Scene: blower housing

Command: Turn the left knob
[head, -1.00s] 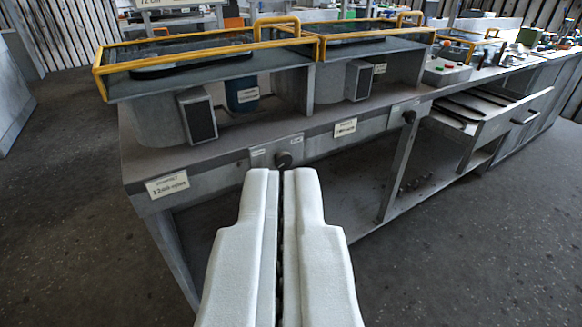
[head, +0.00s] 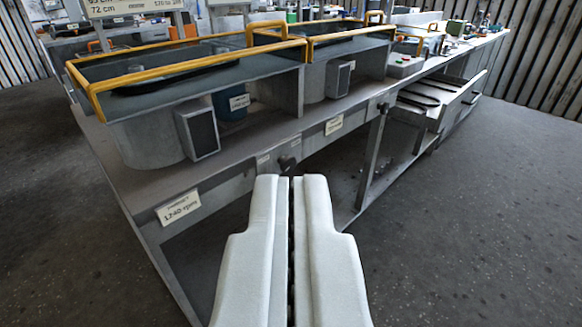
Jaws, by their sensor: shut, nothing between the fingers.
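The left knob (head: 287,163) is a small dark round knob on the grey front panel of the bench. It sits just beyond and above my fingertips in the picture. My gripper (head: 291,178) is white, its two fingers shut together with nothing between them. The fingertips appear below the knob and do not visibly touch it; the exact gap cannot be told. A second dark knob (head: 384,106) sits further right on the same panel. A label reading 1240 rpm (head: 179,207) hangs at the panel's left end.
Two yellow-railed glass-topped housings (head: 190,62) stand on the bench (head: 240,165). An open drawer (head: 440,100) juts out at the right. Bench legs and a low shelf lie under the panel. The floor (head: 480,230) at the right is clear.

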